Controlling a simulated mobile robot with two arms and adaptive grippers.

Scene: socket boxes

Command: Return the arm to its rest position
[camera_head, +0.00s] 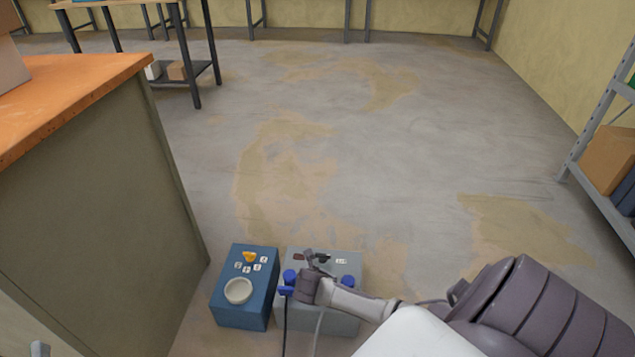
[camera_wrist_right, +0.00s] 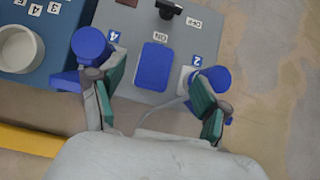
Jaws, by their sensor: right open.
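My right arm comes in from the lower right in the head view, and its gripper (camera_head: 312,272) is over the grey socket box (camera_head: 345,322). In the right wrist view the gripper (camera_wrist_right: 157,75) is open, with its teal-padded fingers spread above the box top. Between them lies a blue flat cover (camera_wrist_right: 153,66) on the box, and nothing is held. A blue round plug or socket (camera_wrist_right: 90,46) labelled 4 is by the left finger. Another, labelled 2 (camera_wrist_right: 214,78), is by the right finger. Whether the fingers touch them I cannot tell.
A blue box (camera_head: 243,312) with a white round socket (camera_head: 238,291) and a yellow knob (camera_head: 249,257) stands directly left. An orange-topped cabinet (camera_head: 90,90) rises further left. A metal shelf (camera_head: 600,160) stands far right. The floor ahead is clear.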

